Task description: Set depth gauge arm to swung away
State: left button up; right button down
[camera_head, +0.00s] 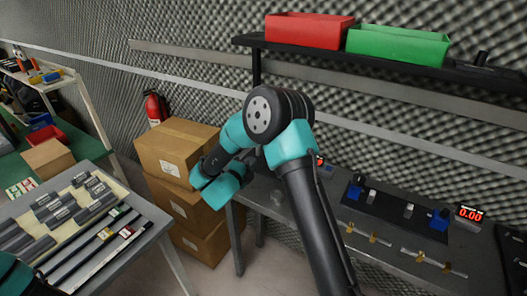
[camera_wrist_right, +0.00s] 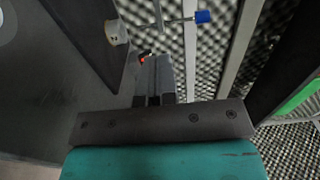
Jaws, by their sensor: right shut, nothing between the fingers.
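In the right wrist view a thin metal rod (camera_wrist_right: 178,22) with a blue end (camera_wrist_right: 203,17) runs sideways from a slim upright piece; it looks like the depth gauge arm, but I cannot be sure. My right gripper (camera_wrist_right: 155,62) is shut and empty, its fingertips just short of the rod in the picture. A small red-lit part (camera_wrist_right: 145,58) shows beside the fingertips. In the head view my right arm covers much of the near end of the bench, and a small red-lit device (camera_head: 320,161) shows just right of it. My left gripper is not in view.
The dark bench (camera_head: 380,208) carries blue-ended fixtures (camera_head: 438,219) and a red display (camera_head: 470,213). A shelf above holds a red bin (camera_head: 308,30) and a green bin (camera_head: 398,45). Cardboard boxes (camera_head: 175,148) are stacked left of the bench. A table (camera_head: 150,240) at left holds several bars.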

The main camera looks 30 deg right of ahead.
jog(key=x, duration=1.3)
jog(key=shift+w+d, duration=0.15)
jog(key=shift+d, duration=0.2)
jog(key=shift+w, duration=0.1)
